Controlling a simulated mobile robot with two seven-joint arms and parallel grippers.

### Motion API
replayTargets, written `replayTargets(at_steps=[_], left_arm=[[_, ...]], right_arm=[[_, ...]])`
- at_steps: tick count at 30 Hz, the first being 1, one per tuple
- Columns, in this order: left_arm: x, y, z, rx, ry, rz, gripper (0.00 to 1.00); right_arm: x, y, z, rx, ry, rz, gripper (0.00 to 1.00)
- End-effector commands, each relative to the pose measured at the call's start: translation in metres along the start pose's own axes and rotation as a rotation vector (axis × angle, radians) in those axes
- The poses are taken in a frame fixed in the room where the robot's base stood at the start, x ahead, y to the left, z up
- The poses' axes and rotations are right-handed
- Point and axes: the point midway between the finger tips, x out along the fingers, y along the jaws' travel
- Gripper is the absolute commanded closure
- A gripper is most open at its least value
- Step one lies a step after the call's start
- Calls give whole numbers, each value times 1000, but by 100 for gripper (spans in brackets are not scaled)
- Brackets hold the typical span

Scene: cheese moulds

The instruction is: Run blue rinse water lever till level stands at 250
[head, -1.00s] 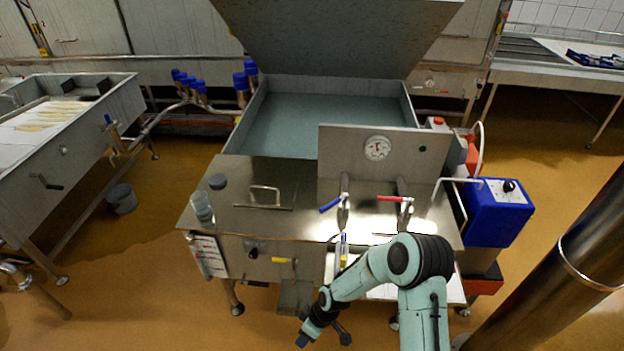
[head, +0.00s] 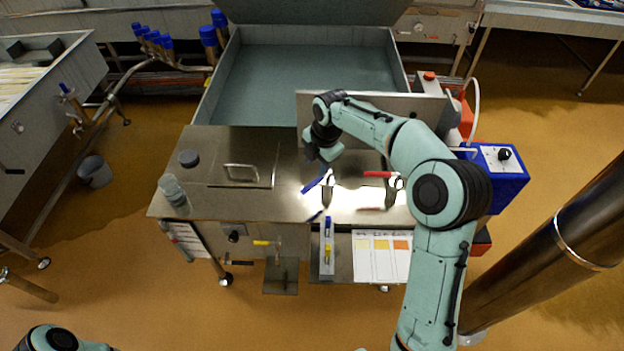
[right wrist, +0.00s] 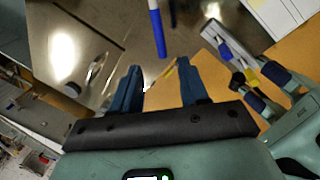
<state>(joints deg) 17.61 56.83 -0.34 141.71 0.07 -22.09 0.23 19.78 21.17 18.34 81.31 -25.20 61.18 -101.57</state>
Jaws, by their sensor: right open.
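The blue lever (head: 314,184) stands on a metal post on the steel worktop, left of the red lever (head: 377,174). My right gripper (head: 321,162) hangs just above and behind the blue lever, pointing down. In the right wrist view, my right gripper (right wrist: 160,84) is open and empty, and the blue lever (right wrist: 157,33) shows beyond its fingertips, apart from them. The upright panel (head: 310,110) is mostly behind my right arm, and its round dial is hidden. No level reading can be read. My left gripper is outside the view.
The large open vat (head: 310,75) lies behind the worktop (head: 225,205). A bucket (head: 95,171) stands on the floor.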

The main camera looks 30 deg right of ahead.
Motion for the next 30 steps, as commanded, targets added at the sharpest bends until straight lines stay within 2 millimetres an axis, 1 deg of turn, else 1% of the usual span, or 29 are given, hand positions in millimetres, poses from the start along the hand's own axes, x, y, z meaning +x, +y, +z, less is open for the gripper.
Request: replayTargets(at_steps=[1, 9, 12, 15, 20, 28, 29, 30], left_arm=[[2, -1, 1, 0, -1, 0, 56], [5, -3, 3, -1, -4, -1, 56], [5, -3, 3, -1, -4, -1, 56], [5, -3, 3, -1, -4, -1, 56], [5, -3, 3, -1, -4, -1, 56], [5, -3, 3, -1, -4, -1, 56], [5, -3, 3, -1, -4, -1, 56], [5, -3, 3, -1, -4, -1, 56]], right_arm=[[14, -2, 0, 0, 3, -6, 56], [70, -1, -1, 1, 4, -4, 56], [86, -1, -1, 2, 3, -3, 56], [97, 0, 0, 3, 2, -2, 56], [106, 0, 0, 3, 1, 0, 56], [107, 0, 0, 3, 1, 0, 56], [107, 0, 0, 3, 1, 0, 62], [107, 0, 0, 3, 1, 0, 75]])
